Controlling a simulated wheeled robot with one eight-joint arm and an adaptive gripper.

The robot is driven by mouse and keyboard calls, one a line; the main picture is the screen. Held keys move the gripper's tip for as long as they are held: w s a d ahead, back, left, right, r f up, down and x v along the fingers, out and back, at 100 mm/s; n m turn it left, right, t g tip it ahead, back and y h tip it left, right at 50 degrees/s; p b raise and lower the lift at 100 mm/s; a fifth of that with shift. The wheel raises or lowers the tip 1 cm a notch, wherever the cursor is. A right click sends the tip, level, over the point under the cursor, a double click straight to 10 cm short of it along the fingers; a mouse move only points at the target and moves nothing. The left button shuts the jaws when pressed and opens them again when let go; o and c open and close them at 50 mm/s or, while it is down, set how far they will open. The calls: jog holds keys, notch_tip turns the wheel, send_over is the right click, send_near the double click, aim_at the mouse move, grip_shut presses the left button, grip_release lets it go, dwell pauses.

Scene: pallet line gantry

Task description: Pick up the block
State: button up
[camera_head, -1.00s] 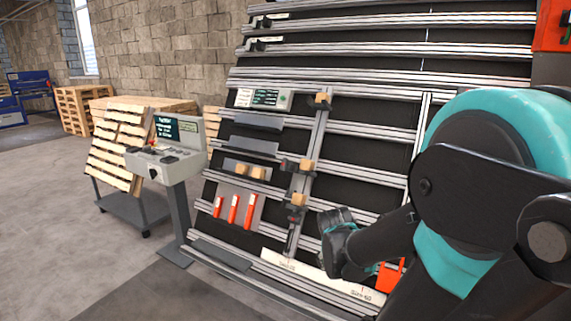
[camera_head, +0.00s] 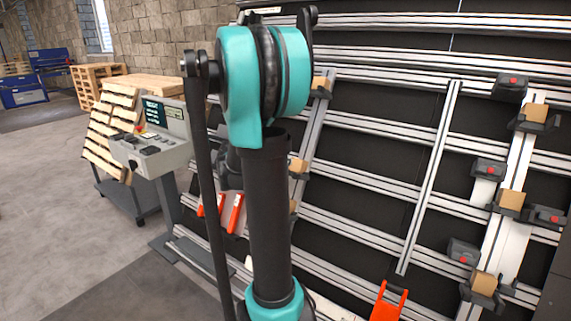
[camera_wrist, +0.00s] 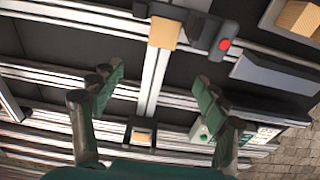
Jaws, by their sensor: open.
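Several small tan wooden blocks show, and I cannot tell which one the task means. In the wrist view, one block (camera_wrist: 163,33) sits in a dark clamp on a metal rail, beyond my fingertips. A second block (camera_wrist: 143,137) sits in a clamp lower in that picture, toward the palm. My gripper (camera_wrist: 159,79) is open and empty, with its fingers spread either side of the rail and apart from both blocks. In the head view, blocks show on the left rail at the top (camera_head: 321,83) and middle (camera_head: 298,165). My arm hides most of the gripper there.
A right-hand rail (camera_head: 520,165) holds more clamped blocks. A grey tray (camera_wrist: 268,20) with a block is at the wrist view's upper right. A control console (camera_head: 155,150) and stacked pallets (camera_head: 110,130) stand left. Orange handles (camera_head: 388,300) are low on the rack.

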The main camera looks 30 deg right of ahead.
jog(key=x, duration=1.2)
jog(key=shift+f, duration=0.1)
jog(key=shift+w+x, duration=0.2)
jog(key=shift+x, duration=2.2)
jog(key=shift+a, duration=0.1)
jog(key=c, duration=1.3)
